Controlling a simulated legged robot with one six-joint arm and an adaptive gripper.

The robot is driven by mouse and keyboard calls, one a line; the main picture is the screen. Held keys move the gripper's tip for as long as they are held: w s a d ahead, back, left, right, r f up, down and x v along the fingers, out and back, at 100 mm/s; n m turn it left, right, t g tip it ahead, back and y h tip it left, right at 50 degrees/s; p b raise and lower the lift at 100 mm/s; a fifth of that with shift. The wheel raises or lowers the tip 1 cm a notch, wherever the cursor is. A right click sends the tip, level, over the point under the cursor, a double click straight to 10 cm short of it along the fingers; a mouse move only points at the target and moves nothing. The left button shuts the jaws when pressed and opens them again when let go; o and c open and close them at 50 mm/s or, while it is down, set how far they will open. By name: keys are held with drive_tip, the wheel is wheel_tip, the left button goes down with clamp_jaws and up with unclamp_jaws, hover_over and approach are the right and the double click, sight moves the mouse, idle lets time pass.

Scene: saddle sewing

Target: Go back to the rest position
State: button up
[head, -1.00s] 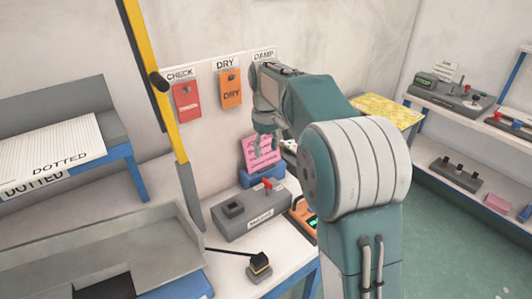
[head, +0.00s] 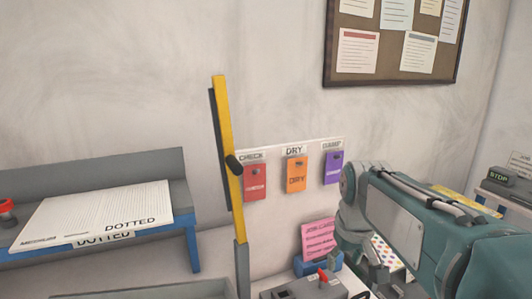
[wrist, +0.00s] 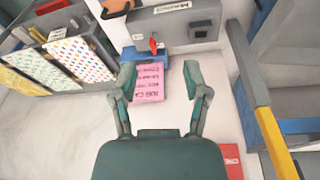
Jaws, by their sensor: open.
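My gripper (head: 357,270) is at the lower right of the head view, in front of the wall and beside the pink card. In the wrist view my gripper (wrist: 160,78) has its two fingers spread wide with nothing between them that it holds. The pink card (head: 318,238) stands in a blue holder (head: 305,267). In the wrist view the pink card (wrist: 150,88) shows beyond and between the fingers, apart from them as far as I can tell.
Red, orange (head: 296,175) and purple (head: 333,168) tags hang on the wall rack. A yellow and grey upright bar (head: 230,140) stands left of them. A shelf at left bears a DOTTED sheet (head: 100,215). A grey box with a red lever (head: 300,289) is below.

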drive_tip(key=s+f+m+t, duration=0.1)
drive_tip(key=s+f, duration=0.1)
drive_tip(key=s, duration=0.6)
drive_tip(key=s+f+m+t, duration=0.1)
drive_tip(key=s+f+t, duration=0.1)
drive_tip(key=s, duration=0.7)
drive_tip(key=shift+s+f+m, duration=0.2)
drive_tip(key=shift+f+m, duration=0.1)
drive_tip(key=shift+f, duration=0.15)
